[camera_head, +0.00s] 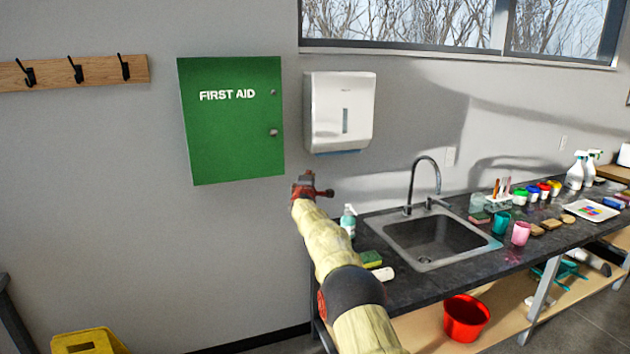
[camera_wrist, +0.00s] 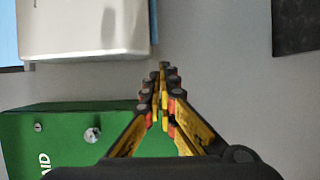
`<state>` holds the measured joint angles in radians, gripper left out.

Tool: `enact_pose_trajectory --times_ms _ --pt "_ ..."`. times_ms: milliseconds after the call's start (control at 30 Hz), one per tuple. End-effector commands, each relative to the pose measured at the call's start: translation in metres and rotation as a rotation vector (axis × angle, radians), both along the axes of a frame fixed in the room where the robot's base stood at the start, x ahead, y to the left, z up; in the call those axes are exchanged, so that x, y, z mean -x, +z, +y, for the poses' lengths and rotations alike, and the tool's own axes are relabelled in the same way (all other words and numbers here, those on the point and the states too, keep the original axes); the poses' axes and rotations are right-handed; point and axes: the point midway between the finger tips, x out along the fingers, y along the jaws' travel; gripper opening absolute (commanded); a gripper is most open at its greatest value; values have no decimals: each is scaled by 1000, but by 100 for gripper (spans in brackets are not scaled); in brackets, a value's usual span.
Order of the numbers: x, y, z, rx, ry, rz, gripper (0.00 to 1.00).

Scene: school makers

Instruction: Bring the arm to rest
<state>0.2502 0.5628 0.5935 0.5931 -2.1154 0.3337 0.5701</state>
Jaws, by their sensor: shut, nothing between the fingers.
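My arm (camera_head: 328,245) reaches up from the bottom of the head view toward the wall. Its red and dark end (camera_head: 308,187) is just below and right of the green first aid cabinet (camera_head: 230,135), but the fingertips cannot be made out there. In the wrist view my gripper (camera_wrist: 163,88) is shut and empty, its yellow and black fingers drawn together. The cabinet (camera_wrist: 60,130), turned in this view, lies behind the fingers at lower left. Its door looks closed.
A white dispenser (camera_head: 338,112) hangs above my arm's end; it also shows in the wrist view (camera_wrist: 85,25). The dark counter (camera_head: 400,290) with a sink (camera_head: 430,240), tap and several small items is at the right. A yellow object (camera_head: 90,341) stands at lower left.

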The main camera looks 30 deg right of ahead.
Motion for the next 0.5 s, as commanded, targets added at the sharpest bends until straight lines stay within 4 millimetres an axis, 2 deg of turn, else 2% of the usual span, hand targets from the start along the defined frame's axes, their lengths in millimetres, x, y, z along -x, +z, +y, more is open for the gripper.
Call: enact_pose_trajectory --times_ms 200,500 --pt "15 -1 -12 -1 0 1 0" --pt "20 -1 -15 1 0 2 0"
